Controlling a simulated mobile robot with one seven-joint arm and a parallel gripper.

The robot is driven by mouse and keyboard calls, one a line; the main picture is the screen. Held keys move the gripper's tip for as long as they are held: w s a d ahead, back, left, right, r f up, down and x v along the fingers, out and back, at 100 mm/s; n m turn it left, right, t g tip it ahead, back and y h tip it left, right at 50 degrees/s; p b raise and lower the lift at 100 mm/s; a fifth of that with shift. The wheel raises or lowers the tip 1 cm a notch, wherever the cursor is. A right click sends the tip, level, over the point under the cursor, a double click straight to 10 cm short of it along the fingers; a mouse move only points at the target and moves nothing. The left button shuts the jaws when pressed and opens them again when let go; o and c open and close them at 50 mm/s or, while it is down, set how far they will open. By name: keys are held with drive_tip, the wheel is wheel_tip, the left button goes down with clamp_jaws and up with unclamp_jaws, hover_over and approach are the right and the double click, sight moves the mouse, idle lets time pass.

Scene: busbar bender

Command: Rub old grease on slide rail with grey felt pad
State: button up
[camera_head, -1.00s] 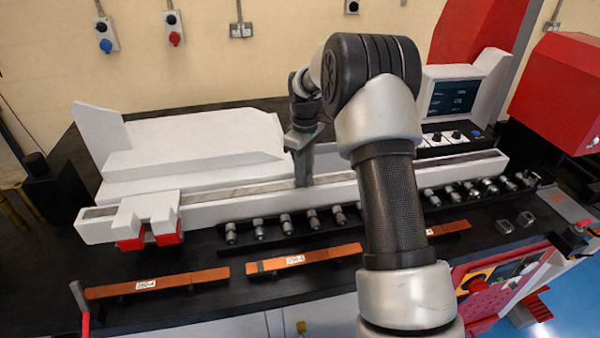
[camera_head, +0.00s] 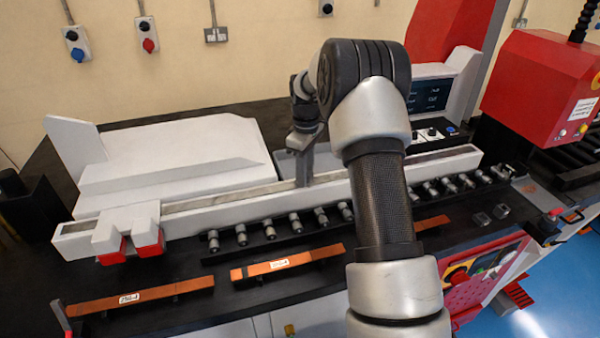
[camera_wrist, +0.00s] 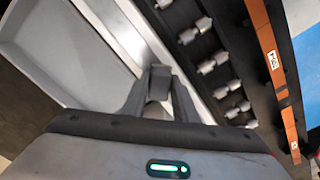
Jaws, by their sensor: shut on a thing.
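The slide rail (camera_head: 225,194) is a long white beam with a dull, streaked metal strip along its top. It runs across the bench in the head view, and the strip shows beside my fingers in the wrist view (camera_wrist: 118,28). My gripper (camera_head: 303,178) points down at the middle of the rail, its tip at or just over the strip; contact cannot be told. In the wrist view its fingers are shut on a small grey block, the grey felt pad (camera_wrist: 160,78). I cannot make out distinct grease on the strip.
A white carriage with red blocks (camera_head: 128,235) sits at the rail's left end. A row of metal rollers (camera_head: 242,235) and labelled copper bars (camera_head: 140,295) lie in front. A white sloped housing (camera_head: 170,160) stands behind; a screen (camera_head: 428,95) and red machine (camera_head: 545,85) stand right.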

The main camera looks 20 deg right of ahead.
sight(273, 189)
drive_tip(key=shift+d, duration=1.6)
drive_tip(key=shift+f, duration=0.1)
drive_tip(key=shift+a, duration=0.15)
drive_tip(key=shift+s+a+f, duration=0.1)
drive_tip(key=shift+a+f, duration=0.05)
drive_tip(key=shift+a, duration=0.95)
drive_tip(key=shift+s+a+f, duration=0.1)
drive_tip(key=shift+a, duration=2.85)
drive_tip(key=shift+w+a+r, duration=0.1)
drive_tip(key=shift+a+r, duration=0.1)
drive_tip(key=shift+a, duration=0.9)
drive_tip(key=shift+w+a+r, duration=0.1)
drive_tip(key=shift+a+r, duration=0.05)
drive_tip(key=shift+a, duration=0.95)
